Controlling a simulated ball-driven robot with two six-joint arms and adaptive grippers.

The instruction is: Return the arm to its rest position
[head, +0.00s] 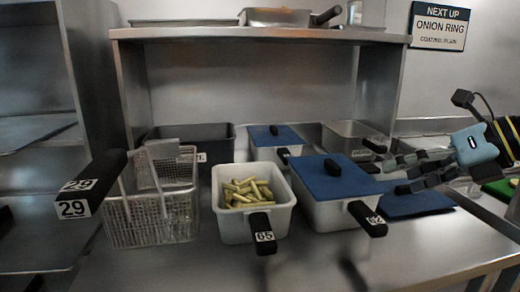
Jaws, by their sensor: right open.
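My right gripper (388,173) reaches in from the right edge, its two dark fingers pointing left and spread apart with nothing visible between them. It is above a blue lid (420,205) on the right of the counter and just right of a white pan marked 62 (332,214), which has a blue lid on it. In this single view I cannot tell whether the fingers touch the lid below. My right arm (505,137) shows behind the gripper. My left gripper is not in view.
A wire basket marked 29 (150,218) stands at left. A white pan marked 65 (232,228) holds pale-green sticks. Behind are a dark bin (215,134), another blue-lidded pan (275,135) and a metal pan (345,134). A sign (440,25) reads onion ring. The front counter is clear.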

